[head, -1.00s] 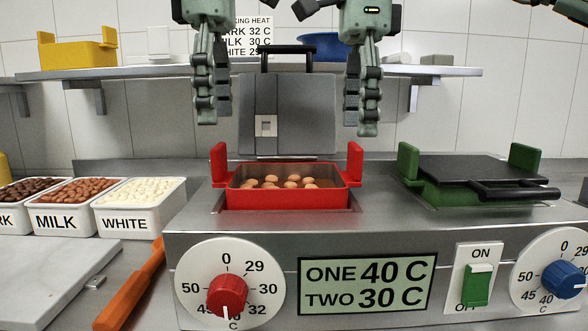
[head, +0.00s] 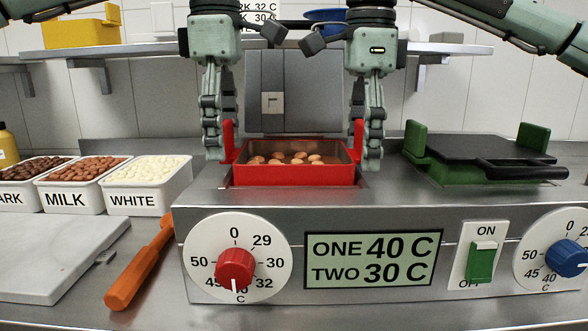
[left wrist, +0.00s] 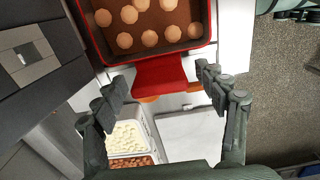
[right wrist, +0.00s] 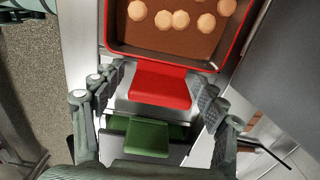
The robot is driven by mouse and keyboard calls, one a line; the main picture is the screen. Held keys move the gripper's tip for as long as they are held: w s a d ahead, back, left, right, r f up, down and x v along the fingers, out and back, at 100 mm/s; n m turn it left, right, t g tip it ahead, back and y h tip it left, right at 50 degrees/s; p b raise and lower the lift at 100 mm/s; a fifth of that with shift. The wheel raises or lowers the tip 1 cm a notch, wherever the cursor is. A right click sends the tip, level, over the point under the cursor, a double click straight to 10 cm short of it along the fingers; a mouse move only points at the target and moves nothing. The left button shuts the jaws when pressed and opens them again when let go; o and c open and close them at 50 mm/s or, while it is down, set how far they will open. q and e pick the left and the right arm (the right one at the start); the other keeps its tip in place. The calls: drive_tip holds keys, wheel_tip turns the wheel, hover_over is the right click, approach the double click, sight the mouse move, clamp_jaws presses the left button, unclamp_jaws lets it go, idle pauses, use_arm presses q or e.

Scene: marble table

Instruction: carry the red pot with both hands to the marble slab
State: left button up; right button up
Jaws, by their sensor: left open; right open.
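The red pot (head: 292,174) sits in the left well of the metal warmer, with brown melted contents and several pale round pieces inside. My left gripper (head: 222,150) is open around the pot's left handle; that red handle (left wrist: 160,76) lies between its fingers in the left wrist view. My right gripper (head: 364,150) is open around the right handle, and that handle (right wrist: 160,86) lies between its fingers in the right wrist view. No finger clearly touches a handle. The marble slab (head: 50,262) lies flat at the lower left, bare where seen.
White tubs labelled MILK (head: 82,188) and WHITE (head: 148,186) stand behind the slab. An orange-handled tool (head: 140,264) lies between slab and warmer. A green pot (head: 430,172) with a dark lid sits at right. A raised grey lid (head: 290,85) stands behind the red pot.

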use_arm(q)
drive_tip(key=shift+f, duration=0.15)
use_arm(e)
drive_tip(key=shift+f, duration=0.1)
use_arm(q)
drive_tip(key=shift+c, duration=0.4)
use_arm(e)
drive_tip(key=shift+c, duration=0.4)
use_arm(q)
clamp_jaws()
use_arm(e)
clamp_jaws()
